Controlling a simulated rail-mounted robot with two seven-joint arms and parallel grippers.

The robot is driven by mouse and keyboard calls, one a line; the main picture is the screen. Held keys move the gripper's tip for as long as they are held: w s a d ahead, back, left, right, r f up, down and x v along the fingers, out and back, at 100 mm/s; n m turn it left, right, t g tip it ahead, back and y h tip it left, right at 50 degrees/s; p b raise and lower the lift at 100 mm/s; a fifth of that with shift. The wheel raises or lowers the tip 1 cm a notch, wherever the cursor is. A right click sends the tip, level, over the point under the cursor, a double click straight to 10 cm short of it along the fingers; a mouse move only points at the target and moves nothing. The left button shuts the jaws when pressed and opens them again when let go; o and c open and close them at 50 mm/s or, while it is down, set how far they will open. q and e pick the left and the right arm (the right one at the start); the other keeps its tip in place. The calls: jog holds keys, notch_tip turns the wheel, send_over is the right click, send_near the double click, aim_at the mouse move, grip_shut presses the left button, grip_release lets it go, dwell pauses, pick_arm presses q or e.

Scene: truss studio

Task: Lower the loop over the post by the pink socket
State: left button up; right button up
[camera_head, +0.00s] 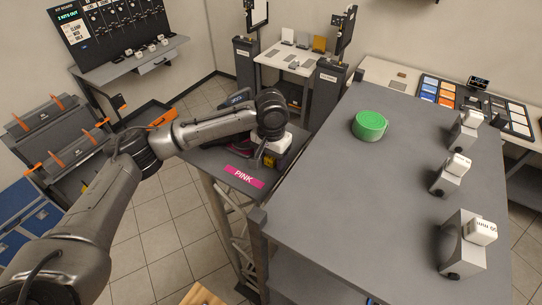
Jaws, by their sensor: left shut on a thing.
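My left arm reaches in from the left to a low dark table (205,158) beside the large one. My left gripper (270,160) points down over that table, just behind the pink label (244,176) reading "PINK". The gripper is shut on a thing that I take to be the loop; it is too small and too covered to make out. The post and the pink socket cannot be told apart behind the wrist and gripper. I cannot tell whether the held thing touches the post. My right gripper is not in view.
The large grey table (385,200) stands right of my gripper, its edge close by. It bears a green roll (369,125) and several grey blocks with white tops along the right, one a near block (461,250). Its middle is clear. A dark device (238,98) sits behind my forearm.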

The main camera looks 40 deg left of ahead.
pick_arm(q)
jog(key=o, duration=1)
jog(key=shift+r, duration=0.1)
jog(key=shift+r, duration=0.3)
notch_tip(320, 180, up, 6)
jog(key=shift+r+b, duration=0.25)
jog(key=shift+b, duration=0.85)
notch_tip(320, 180, up, 6)
jog(key=shift+r+p, duration=0.25)
jog(key=shift+p, duration=0.05)
